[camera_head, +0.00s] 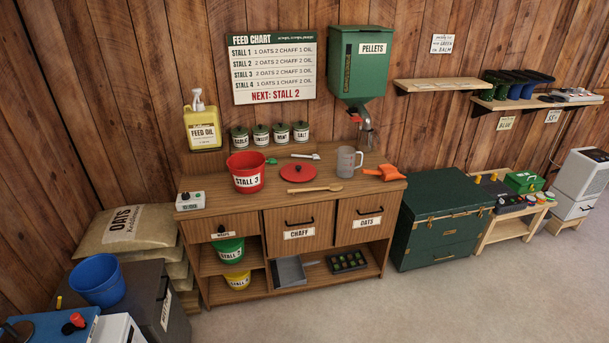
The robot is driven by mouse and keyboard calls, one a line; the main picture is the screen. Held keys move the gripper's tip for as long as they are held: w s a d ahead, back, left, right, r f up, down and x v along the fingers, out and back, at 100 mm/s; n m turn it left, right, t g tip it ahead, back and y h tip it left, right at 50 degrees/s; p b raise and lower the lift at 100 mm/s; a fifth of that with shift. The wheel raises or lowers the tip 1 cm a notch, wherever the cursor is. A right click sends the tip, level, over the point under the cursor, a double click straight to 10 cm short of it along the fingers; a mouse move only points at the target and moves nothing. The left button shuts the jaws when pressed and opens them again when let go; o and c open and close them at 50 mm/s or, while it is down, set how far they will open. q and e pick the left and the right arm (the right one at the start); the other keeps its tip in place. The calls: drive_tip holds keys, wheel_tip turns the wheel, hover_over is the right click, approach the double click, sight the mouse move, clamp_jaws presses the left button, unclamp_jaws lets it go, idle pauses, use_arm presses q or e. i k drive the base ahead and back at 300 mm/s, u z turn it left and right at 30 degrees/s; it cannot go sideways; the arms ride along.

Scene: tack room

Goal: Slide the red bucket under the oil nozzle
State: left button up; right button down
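The red bucket (246,177), labelled STALL 3, stands upright on the left part of the wooden counter (220,205). The yellow feed oil jug (202,130) with a pale pump nozzle (198,98) is on the wall, above and to the left of the bucket. The bucket is to the right of the nozzle, not directly below it. The inside of the bucket is only partly visible. Neither of my grippers shows in the head view.
A small white box (190,201) with knobs sits at the counter's left end. A green scoop (271,161), a red lid (298,173), a wooden spoon (315,189) and a clear jug (348,160) lie right of the bucket. Bare counter shows in front of it.

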sight(246, 167)
drive_tip(key=z, duration=1)
drive_tip(key=i, duration=3)
drive_tip(key=u, duration=3.1)
